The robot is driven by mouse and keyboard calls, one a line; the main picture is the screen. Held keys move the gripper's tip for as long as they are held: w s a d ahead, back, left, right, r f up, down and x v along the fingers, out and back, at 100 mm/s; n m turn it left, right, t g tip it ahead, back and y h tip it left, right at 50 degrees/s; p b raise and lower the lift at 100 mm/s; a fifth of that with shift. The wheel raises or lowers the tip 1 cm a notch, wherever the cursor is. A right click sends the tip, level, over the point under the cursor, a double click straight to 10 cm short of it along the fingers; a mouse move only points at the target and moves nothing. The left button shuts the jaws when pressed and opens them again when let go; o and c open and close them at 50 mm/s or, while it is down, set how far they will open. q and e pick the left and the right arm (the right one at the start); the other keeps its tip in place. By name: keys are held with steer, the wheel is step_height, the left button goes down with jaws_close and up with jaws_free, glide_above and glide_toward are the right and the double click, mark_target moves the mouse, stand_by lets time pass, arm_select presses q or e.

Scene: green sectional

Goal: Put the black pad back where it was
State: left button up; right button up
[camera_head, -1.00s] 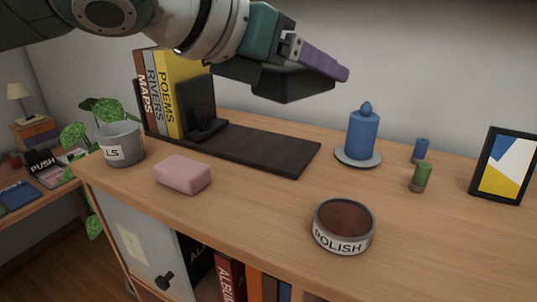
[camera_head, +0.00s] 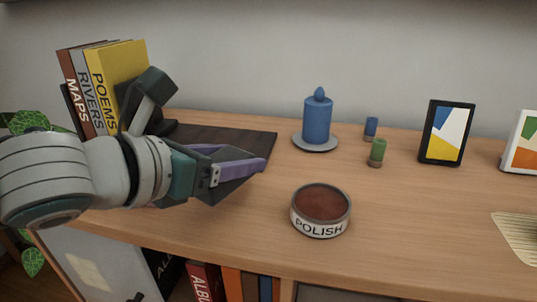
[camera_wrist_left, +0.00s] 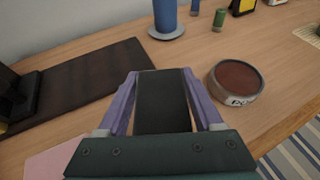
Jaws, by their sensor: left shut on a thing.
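My left gripper (camera_head: 256,160) is shut on the black pad (camera_head: 226,190), a dark flat block that is partly covered by the purple fingers. In the left wrist view the pad (camera_wrist_left: 163,105) lies lengthwise between the two fingers. I cannot tell whether the pad touches the wood. My right gripper is not in view.
A blue candle (camera_head: 317,120) on a saucer, small blue and green pegs and a picture frame (camera_head: 446,133) stand behind. Bare wood lies right of the tin (camera_head: 410,215).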

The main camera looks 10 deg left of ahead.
mark_target(235, 199)
arm_select(q)
steer(key=shift+f+b, duration=0.3)
steer(key=shift+f, duration=1.8)
steer(key=o, duration=1.5)
steer(key=shift+f, duration=0.1)
steer(key=shift+c, duration=0.2)
